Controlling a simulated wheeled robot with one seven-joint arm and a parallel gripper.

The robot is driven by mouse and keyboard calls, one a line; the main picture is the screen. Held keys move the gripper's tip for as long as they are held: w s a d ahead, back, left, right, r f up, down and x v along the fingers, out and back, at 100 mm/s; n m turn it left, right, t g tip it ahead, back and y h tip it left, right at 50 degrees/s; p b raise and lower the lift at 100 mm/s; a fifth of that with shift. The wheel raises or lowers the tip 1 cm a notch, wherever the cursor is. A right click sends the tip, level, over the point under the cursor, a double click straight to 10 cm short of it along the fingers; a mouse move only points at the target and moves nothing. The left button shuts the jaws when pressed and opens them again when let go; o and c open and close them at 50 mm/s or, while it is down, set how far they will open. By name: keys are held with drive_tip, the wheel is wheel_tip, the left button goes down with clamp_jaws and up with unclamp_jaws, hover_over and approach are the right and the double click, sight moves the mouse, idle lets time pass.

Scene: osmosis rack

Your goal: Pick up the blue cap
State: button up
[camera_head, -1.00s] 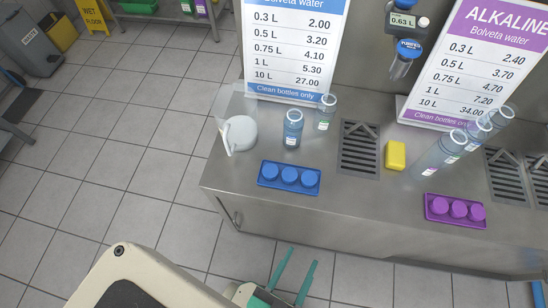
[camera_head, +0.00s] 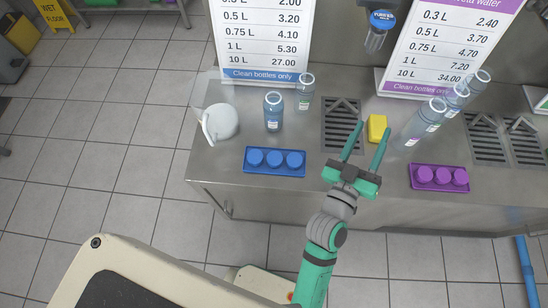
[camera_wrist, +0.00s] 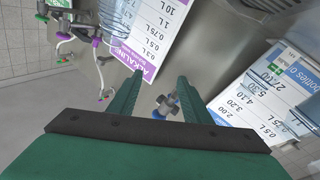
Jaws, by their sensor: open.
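Three blue caps (camera_head: 275,158) sit in a row in a blue tray (camera_head: 275,173) near the front edge of the steel counter, in the head view. My gripper (camera_head: 370,137) is open and empty, above the counter to the right of the blue tray, with its two green fingers pointing towards the back. In the wrist view, the open fingers (camera_wrist: 156,95) point towards the price signs and a small blue-topped dispenser (camera_wrist: 167,104). The blue caps do not show in the wrist view.
Two clear bottles (camera_head: 273,112) stand behind the blue tray, and a white jug (camera_head: 220,122) stands to its left. A yellow sponge (camera_head: 377,128) lies near my fingers. A purple tray (camera_head: 440,186) with purple caps and several bottles (camera_head: 432,112) are at the right.

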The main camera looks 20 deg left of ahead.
drive_tip(key=w+d+r+m+g+h, duration=0.35)
drive_tip(key=r+m+h, duration=0.25)
drive_tip(key=r+m, duration=0.25)
drive_tip(key=w+d+r+m+g+h, duration=0.3)
drive_tip(key=w+d+r+m+h, duration=0.25)
drive_tip(key=r+m, duration=0.3)
drive_tip(key=m+g+y, duration=0.7)
drive_tip(key=g+y, duration=0.6)
drive_tip(key=g, duration=0.1)
hover_over(274, 158)
drive_tip(key=shift+t, duration=0.25)
drive_tip(key=f, duration=2.4)
drive_tip(key=shift+w+a+f, duration=0.15)
drive_tip(key=shift+w+f, duration=0.05)
drive_tip(key=shift+f, duration=0.05)
drive_tip(key=shift+s+f, duration=0.1)
drive_tip(key=shift+f, duration=0.8)
wheel_tip(274, 158, down, 4)
drive_tip(key=shift+f, duration=0.1)
